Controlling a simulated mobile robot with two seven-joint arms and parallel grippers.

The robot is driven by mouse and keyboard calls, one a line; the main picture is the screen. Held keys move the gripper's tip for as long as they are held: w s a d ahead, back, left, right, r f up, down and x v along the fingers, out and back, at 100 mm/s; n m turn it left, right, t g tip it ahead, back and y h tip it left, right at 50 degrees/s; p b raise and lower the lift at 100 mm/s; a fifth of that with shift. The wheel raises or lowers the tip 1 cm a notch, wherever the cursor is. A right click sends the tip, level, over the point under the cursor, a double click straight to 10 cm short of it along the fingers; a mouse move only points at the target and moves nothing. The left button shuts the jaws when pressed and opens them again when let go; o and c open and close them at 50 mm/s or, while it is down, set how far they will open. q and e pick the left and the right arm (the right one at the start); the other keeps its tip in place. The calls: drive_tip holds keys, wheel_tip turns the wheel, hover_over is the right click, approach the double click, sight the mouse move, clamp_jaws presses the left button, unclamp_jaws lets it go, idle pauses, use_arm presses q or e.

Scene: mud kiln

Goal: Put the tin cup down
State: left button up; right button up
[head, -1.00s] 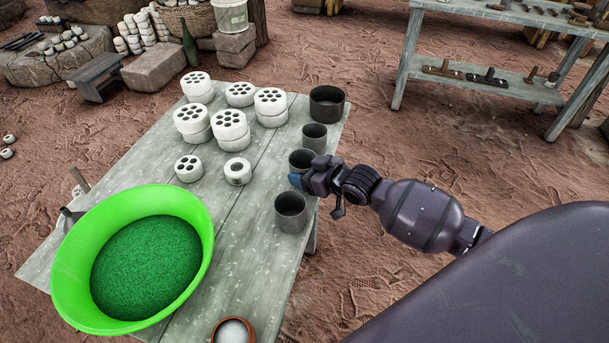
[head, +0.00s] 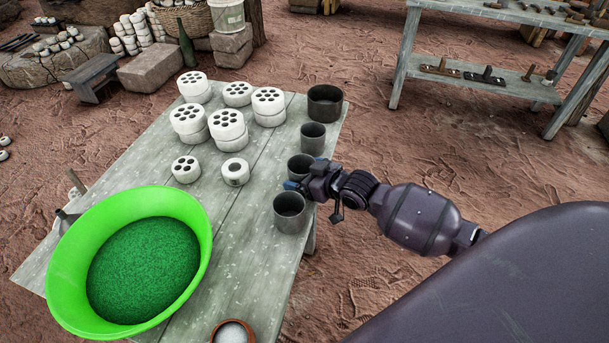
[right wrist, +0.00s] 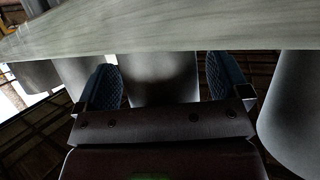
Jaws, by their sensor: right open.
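Three grey tin cups stand in a row along the right edge of the table: a far one (head: 312,137), a middle one (head: 300,163) and a near one (head: 289,212). My right gripper (head: 293,184) is at the middle cup, partly covering its lower right side. In the right wrist view the blue finger pads (right wrist: 163,85) stand apart on either side of this cup (right wrist: 160,75), and the gripper is open. The cup looks upright on the table (right wrist: 160,38). My left gripper is not in view.
A wider dark pot (head: 325,104) stands behind the cups. White holed briquettes (head: 228,125) fill the table's far middle. A green basin (head: 70,300) sits front left, with a small brown bowl (head: 232,332) at the near edge. The table's centre is bare.

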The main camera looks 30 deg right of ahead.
drive_tip(key=p+v, duration=0.2)
drive_tip(key=v, duration=0.9)
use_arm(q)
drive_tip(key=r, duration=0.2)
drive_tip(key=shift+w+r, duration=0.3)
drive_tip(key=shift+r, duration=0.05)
use_arm(e)
drive_tip(key=s+a+f+m+g+h, duration=0.1)
drive_tip(key=s+f, duration=0.3)
drive_tip(key=s, duration=0.5)
drive_tip(key=s+a+f+m+h, duration=0.1)
drive_tip(key=s+a+f+h, duration=0.2)
drive_tip(key=s, duration=0.7)
wheel_tip(320, 180, down, 2)
drive_tip(key=shift+a+m+g, duration=0.3)
drive_tip(key=shift+a+g, duration=0.1)
drive_tip(key=shift+a, duration=0.35)
use_arm(q)
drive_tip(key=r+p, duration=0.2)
drive_tip(key=p, duration=0.1)
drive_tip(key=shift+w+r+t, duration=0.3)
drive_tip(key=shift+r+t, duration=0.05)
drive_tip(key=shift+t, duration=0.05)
use_arm(e)
wheel_tip(320, 180, up, 2)
drive_tip(key=shift+d+r, duration=0.1)
